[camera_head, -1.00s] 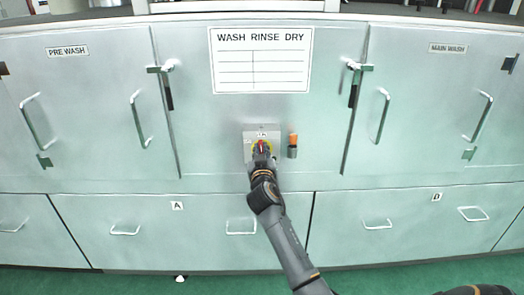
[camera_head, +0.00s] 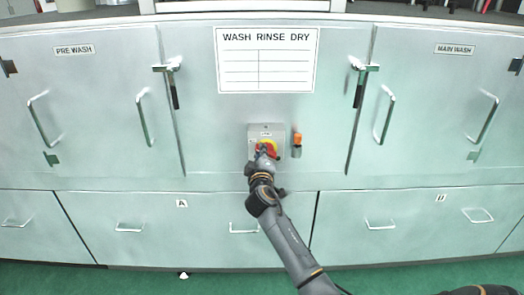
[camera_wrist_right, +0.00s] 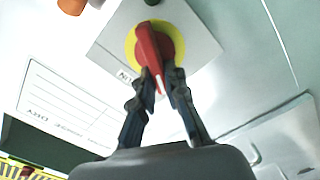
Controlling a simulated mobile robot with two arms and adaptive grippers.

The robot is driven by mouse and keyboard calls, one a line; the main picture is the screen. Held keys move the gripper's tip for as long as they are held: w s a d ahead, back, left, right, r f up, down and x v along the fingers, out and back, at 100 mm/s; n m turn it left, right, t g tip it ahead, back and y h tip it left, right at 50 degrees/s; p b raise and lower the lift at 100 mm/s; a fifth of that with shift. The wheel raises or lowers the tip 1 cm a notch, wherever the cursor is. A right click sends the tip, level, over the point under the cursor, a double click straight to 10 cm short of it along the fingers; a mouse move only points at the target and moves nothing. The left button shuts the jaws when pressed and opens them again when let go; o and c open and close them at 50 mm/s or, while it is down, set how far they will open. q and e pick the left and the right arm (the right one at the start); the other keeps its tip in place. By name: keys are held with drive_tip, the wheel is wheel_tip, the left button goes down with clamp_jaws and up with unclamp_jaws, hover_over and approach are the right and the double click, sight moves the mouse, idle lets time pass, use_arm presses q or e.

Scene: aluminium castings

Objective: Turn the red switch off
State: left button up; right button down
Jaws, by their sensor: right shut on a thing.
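The red switch (camera_head: 274,151) sits on a round yellow plate on a grey box (camera_head: 254,130) on the front of the cabinet. In the right wrist view, the red handle (camera_wrist_right: 146,42) stands across the yellow disc (camera_wrist_right: 176,22), and the box looks tilted in that picture. My right gripper (camera_head: 263,152) is at the switch, and its fingers partly hide it in the head view. In the wrist view its two fingertips (camera_wrist_right: 164,76) are shut on the near end of the red handle. My left gripper is not in view.
An orange-topped item (camera_head: 297,140) in a small holder is close to the right of the box. A WASH RINSE DRY sign (camera_head: 266,85) hangs above. Doors with metal handles flank the panel, and drawers (camera_head: 90,220) lie below.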

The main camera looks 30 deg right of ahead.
drive_tip(key=n, duration=0.3)
drive_tip(key=f+n+p, duration=0.1)
drive_tip(key=n, duration=0.1)
drive_tip(key=shift+a+n, duration=0.15)
drive_tip(key=shift+n, duration=0.25)
drive_tip(key=shift+f, duration=0.15)
drive_tip(key=c, duration=1.4)
unclamp_jaws()
drive_tip(key=shift+o, duration=0.2)
drive_tip(key=v, duration=1.2)
